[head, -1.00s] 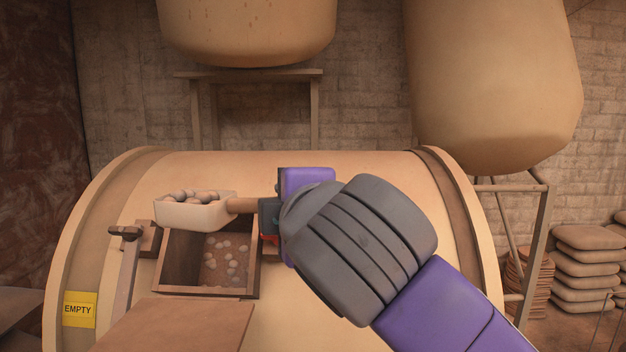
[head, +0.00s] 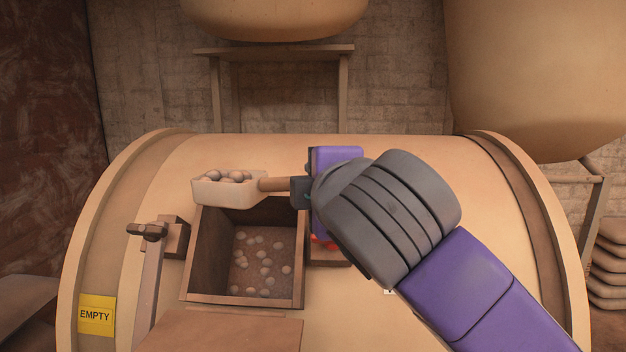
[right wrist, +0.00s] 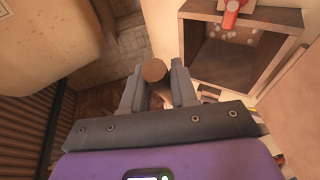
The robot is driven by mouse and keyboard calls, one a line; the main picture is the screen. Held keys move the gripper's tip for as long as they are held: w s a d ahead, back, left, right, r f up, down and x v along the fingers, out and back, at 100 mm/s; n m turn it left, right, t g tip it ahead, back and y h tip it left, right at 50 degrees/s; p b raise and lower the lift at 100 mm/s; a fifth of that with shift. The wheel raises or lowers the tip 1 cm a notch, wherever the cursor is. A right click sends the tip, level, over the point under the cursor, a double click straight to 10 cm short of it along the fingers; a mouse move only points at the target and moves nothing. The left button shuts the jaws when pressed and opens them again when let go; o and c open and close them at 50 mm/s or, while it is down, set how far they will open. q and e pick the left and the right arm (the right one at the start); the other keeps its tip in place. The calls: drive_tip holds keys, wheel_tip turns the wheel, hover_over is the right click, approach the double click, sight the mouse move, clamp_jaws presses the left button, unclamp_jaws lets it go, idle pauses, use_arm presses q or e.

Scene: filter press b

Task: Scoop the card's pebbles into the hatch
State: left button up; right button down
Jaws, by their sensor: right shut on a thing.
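My right gripper (head: 301,190) is shut on the wooden handle (head: 275,184) of a pale scoop. The scoop's bowl (head: 222,195) is roughly level, holds several round pebbles (head: 233,175), and hangs over the far left edge of the open hatch. The hatch (head: 300,265) is a square box opening in the big drum, with many pebbles (head: 262,265) on its floor. A yellow card (head: 96,315) reading EMPTY is on the drum's left. In the right wrist view, the handle's round end (right wrist: 153,70) shows between the fingers (right wrist: 157,90). My left gripper is out of view.
A lever (head: 150,275) with a dark knob stands left of the hatch. A flat brown panel (head: 220,335) lies at its near side. A red part (head: 322,242) sits right of the hatch, close under my right gripper. Large tanks and a brick wall stand behind.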

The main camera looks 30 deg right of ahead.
drive_tip(key=shift+w+d+f+b, duration=0.95)
drive_tip(key=shift+w+d+f, duration=0.2)
drive_tip(key=shift+w+f, duration=1.25)
drive_tip(key=w+a+r+n+g+h+p, duration=0.2)
drive_tip(key=w+r+n+g+p, duration=0.3)
drive_tip(key=p, duration=0.9)
drive_tip(key=shift+w+a+r+n+p, duration=0.4)
drive_tip(key=shift+w+a+r, duration=0.2)
drive_tip(key=shift+a+r, duration=0.3)
